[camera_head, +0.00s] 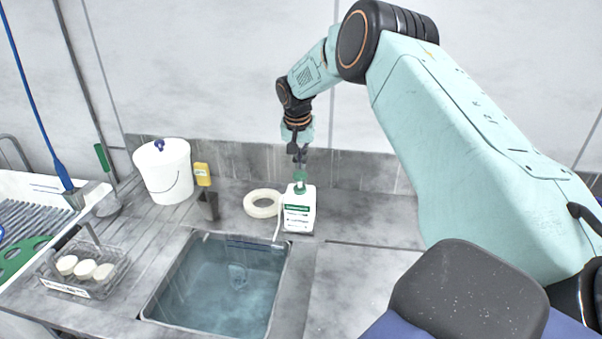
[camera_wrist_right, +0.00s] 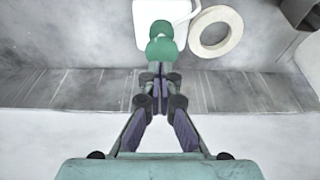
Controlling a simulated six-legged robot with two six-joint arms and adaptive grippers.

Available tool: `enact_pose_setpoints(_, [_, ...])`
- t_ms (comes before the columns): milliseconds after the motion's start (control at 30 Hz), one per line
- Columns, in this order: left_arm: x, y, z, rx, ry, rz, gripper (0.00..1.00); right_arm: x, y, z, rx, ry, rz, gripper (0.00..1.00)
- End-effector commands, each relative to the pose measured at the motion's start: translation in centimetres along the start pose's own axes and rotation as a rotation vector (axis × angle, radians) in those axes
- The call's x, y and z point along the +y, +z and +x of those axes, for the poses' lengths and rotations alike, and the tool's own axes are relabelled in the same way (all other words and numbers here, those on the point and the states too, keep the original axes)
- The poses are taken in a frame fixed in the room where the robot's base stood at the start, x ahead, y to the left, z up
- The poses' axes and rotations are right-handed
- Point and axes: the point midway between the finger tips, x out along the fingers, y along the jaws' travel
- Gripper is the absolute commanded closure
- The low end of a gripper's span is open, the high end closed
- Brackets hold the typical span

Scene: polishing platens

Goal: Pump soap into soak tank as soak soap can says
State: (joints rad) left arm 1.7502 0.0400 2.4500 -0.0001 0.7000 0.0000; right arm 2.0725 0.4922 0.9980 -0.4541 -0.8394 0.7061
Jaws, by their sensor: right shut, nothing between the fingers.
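The soak soap can (camera_head: 299,211) is a white bottle with a green label and a green pump head (camera_head: 299,176). It stands upright on the counter at the right back corner of the soak tank (camera_head: 218,282), with a thin white spout tube reaching down toward the tank. The tank holds bluish water. My right gripper (camera_head: 300,160) is shut and empty, pointing down just above the pump head. In the right wrist view, the shut fingertips (camera_wrist_right: 159,82) are at the green pump head (camera_wrist_right: 161,48); I cannot tell whether they touch. My left gripper is not in view.
A white ring (camera_head: 262,204) lies left of the can. A dark cup (camera_head: 208,206), a yellow-labelled item (camera_head: 202,174) and a white bucket (camera_head: 163,172) stand further left. A wire basket (camera_head: 63,282) with white discs sits left of the tank. The counter right of the can is clear.

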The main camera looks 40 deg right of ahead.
Motion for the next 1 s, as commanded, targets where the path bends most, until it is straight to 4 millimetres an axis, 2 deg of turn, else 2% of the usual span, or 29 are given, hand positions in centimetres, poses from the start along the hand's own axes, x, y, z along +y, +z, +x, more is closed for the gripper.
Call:
enact_pose_setpoints(467, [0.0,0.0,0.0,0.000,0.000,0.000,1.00,0.0,0.0,0.1,0.000,0.000,0.000,1.00])
enact_pose_setpoints(1000, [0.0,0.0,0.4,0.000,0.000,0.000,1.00,0.0,0.3,1.4,0.000,0.001,0.000,1.00])
